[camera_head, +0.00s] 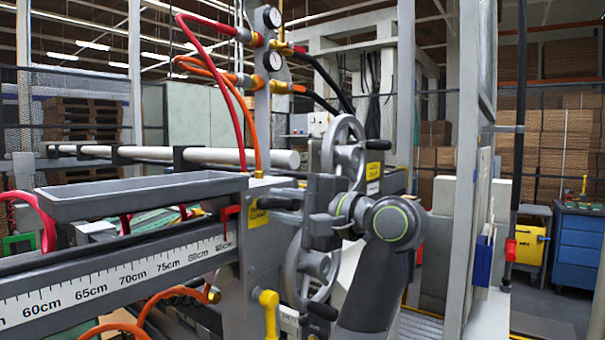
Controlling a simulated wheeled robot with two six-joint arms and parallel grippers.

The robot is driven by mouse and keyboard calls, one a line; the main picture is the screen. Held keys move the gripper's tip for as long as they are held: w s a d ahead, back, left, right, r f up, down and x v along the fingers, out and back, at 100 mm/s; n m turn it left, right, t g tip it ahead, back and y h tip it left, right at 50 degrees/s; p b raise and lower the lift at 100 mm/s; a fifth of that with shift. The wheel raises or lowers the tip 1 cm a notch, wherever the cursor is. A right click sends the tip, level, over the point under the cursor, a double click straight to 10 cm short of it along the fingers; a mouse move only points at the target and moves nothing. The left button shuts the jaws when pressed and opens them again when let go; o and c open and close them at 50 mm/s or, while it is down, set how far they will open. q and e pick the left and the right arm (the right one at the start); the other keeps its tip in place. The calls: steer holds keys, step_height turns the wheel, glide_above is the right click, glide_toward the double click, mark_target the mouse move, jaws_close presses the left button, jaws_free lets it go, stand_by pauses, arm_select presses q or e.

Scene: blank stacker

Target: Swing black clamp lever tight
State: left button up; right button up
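The black clamp lever (279,203) shows as a short dark handle beside a yellow label (258,217) on the grey clamp block at the end of the ruler rail.
A grey tray (140,194) lies above the ruler rail (125,277). A red lever (230,212) and a yellow handle (268,299) are close to the clamp. Handwheels (344,130) stand behind my arm. Hoses and gauges rise above.

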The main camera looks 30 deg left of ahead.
arm_select(q)
steer(key=shift+a, duration=0.4)
steer(key=r+m+p, duration=0.1)
steer(key=p, duration=0.1)
steer(key=m+p, duration=0.2)
steer(key=shift+w+d+r+p, duration=0.1)
steer(key=shift+w+r+p, duration=0.15)
steer(key=shift+r+p, duration=0.1)
steer(key=m+p, duration=0.1)
steer(key=p, duration=0.2)
steer(key=w+r+m+p, duration=0.1)
steer(key=m+p, duration=0.1)
steer(key=shift+r+m+p, duration=0.15)
steer(key=shift+m+p, duration=0.15)
steer(key=shift+p, duration=0.1)
steer(key=w+d+r+m+p, duration=0.1)
steer(key=w+d+m+p, duration=0.2)
steer(key=d+m, duration=0.6)
steer(key=shift+d+m+p, duration=0.25)
steer(key=shift+m+p, duration=0.25)
steer(key=shift+p, duration=0.45)
steer(key=shift+w+r, duration=0.1)
stand_by(0.5)
